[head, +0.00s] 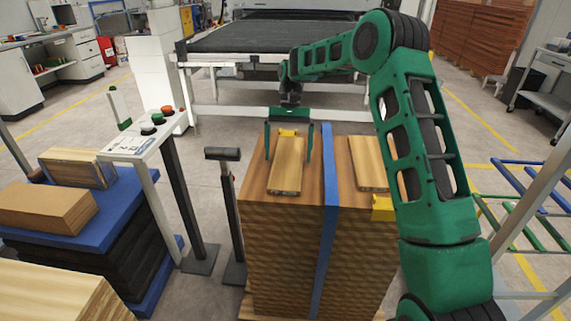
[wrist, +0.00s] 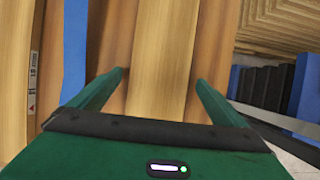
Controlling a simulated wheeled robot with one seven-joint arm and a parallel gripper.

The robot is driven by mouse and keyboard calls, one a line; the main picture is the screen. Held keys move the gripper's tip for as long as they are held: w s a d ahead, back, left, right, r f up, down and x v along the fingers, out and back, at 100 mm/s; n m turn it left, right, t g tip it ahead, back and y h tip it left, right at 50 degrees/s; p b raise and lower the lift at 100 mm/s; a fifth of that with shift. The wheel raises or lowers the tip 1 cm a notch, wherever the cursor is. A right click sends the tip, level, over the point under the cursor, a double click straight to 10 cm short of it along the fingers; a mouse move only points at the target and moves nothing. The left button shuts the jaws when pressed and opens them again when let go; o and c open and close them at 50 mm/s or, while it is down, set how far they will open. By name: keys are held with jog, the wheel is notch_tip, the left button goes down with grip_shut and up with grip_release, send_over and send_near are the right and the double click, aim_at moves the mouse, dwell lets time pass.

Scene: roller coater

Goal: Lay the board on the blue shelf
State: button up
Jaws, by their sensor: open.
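A light wooden board (head: 287,178) lies flat on top of a tall wood stack (head: 280,235), left of a blue strap (head: 329,165). My gripper (head: 288,156) is open above the stack, with its green fingers on either side of the board's far part. In the wrist view the board (wrist: 160,50) runs between the two spread fingers (wrist: 160,80); I cannot tell whether they touch it. A blue-topped surface (head: 112,212), which seems to be the blue shelf, is at the left on dark layers. It also shows at the right of the wrist view (wrist: 236,78).
A second board (head: 368,178) lies right of the strap. A brown block (head: 48,207) and a wood bundle (head: 78,168) occupy part of the blue top. A button panel (head: 150,135) and a black-topped post (head: 223,154) stand between it and the stack. A conveyor (head: 270,37) is behind.

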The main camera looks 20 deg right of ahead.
jog(key=shift+s+f, duration=0.1)
jog(key=shift+f, duration=0.15)
jog(key=c, duration=1.5)
jog(key=shift+r, duration=0.1)
